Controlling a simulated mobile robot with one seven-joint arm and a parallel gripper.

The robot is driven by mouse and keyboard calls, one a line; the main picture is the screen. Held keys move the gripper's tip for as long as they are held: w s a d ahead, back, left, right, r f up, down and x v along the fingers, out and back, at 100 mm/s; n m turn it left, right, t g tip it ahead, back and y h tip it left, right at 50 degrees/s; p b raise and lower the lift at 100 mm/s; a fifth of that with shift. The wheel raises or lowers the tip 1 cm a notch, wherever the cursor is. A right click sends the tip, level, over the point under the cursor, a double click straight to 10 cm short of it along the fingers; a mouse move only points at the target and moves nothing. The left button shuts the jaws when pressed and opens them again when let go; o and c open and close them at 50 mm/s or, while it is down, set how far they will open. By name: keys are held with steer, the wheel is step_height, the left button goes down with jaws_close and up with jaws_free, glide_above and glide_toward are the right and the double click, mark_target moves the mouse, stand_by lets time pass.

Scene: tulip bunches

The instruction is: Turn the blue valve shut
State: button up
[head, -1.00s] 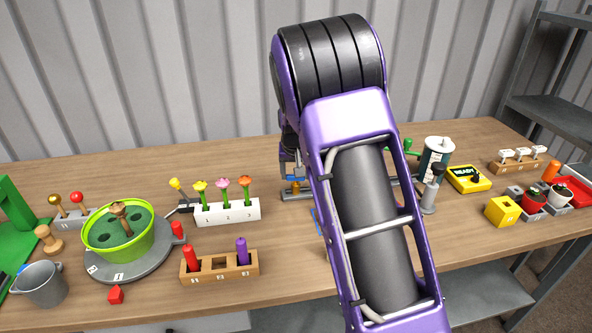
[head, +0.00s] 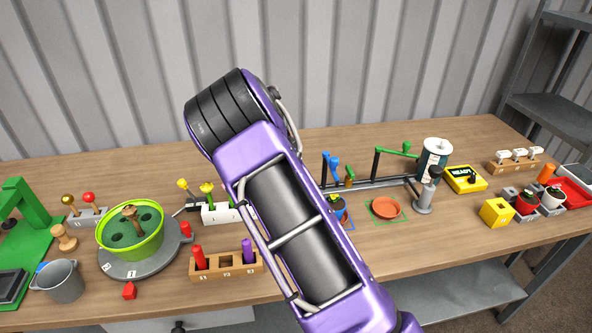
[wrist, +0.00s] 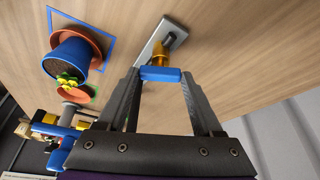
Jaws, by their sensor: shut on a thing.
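The blue valve handle (wrist: 160,74) is a short bar on a brass stem (wrist: 161,55) in the wrist view. The stem stands at a grey base strip (wrist: 168,38). My gripper (wrist: 160,76) is shut on the blue handle, with one fingertip at each end of the bar. In the head view my arm hides the gripper and this handle. A blue upright part (head: 334,160) and a brass piece (head: 349,178) show on the pipe stand (head: 385,183) to the right of my arm. I cannot tell how far the valve is turned.
A blue pot (wrist: 75,52) with a plant stands on a saucer inside a blue square. An empty orange saucer (head: 386,208) lies in a green square. A green lever (head: 400,149), canister (head: 433,160) and yellow box (head: 465,179) stand farther right. A green planter (head: 130,238) is left.

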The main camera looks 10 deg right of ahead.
steer(key=m+g, duration=0.1)
steer(key=m, duration=0.3)
steer(key=shift+w+a+m+g+p, duration=0.1)
steer(key=shift+w+m+g+p, duration=0.1)
steer(key=shift+m+g+p, duration=0.15)
steer(key=shift+m, duration=0.25)
steer(key=o, duration=1.4)
steer(key=shift+c, duration=0.2)
steer(key=p+v, duration=0.1)
steer(key=v, duration=1.6)
steer(key=shift+w+a, duration=0.15)
steer(key=shift+a, duration=0.25)
steer(key=shift+r, duration=0.15)
